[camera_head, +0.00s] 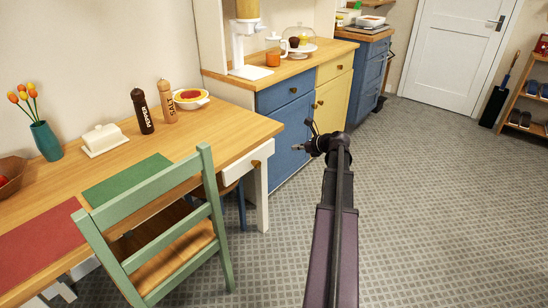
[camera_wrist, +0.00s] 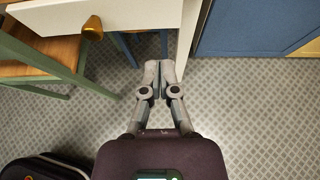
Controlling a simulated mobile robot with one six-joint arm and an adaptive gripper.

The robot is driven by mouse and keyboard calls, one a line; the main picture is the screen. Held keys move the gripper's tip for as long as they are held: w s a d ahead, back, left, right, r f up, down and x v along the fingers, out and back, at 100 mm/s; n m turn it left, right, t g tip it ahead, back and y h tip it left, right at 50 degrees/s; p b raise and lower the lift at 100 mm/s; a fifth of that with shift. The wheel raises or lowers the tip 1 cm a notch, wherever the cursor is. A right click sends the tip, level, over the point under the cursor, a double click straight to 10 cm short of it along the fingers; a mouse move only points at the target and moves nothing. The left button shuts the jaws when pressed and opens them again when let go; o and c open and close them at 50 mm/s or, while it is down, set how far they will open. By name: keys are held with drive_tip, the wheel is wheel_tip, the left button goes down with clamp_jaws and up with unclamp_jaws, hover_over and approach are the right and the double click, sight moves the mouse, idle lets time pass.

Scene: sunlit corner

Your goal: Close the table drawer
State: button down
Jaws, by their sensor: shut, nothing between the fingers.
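The wooden table (camera_head: 225,128) stands at the left in the head view, with a white front panel (camera_head: 245,163) under its right end. In the wrist view a white drawer front (camera_wrist: 130,18) with a round wooden knob (camera_wrist: 92,28) shows at the top. How far the drawer stands out is not clear. My gripper (camera_wrist: 160,68) is shut and empty, in front of the drawer front and right of the knob, apart from the knob. In the head view my gripper is right of the table, above the floor.
A green chair (camera_head: 150,190) stands at the table's front, left of my gripper. Blue cabinets (camera_head: 288,130) stand behind to the right. The table bears a vase (camera_head: 46,141), shakers and a butter dish (camera_head: 103,139). The grey floor (camera_head: 440,210) at right is clear.

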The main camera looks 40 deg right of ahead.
sight(270, 145)
drive_tip(key=s+f+t+b, duration=0.1)
drive_tip(key=t+b, duration=0.1)
drive_tip(key=b, duration=0.2)
drive_tip(key=s+f+t+b, duration=0.1)
drive_tip(key=f+b, duration=0.1)
drive_tip(key=b, duration=0.2)
drive_tip(key=s+f+t+b, duration=0.1)
drive_tip(key=t+b, duration=0.1)
drive_tip(key=b, duration=0.2)
drive_tip(key=shift+f+t, duration=0.3)
drive_tip(key=shift+w, duration=0.15)
drive_tip(key=w+a, duration=0.1)
drive_tip(key=w, duration=0.8)
drive_tip(key=w+a, duration=0.1)
drive_tip(key=w, duration=0.3)
drive_tip(key=shift+w+a, duration=0.2)
drive_tip(key=shift+a, duration=0.1)
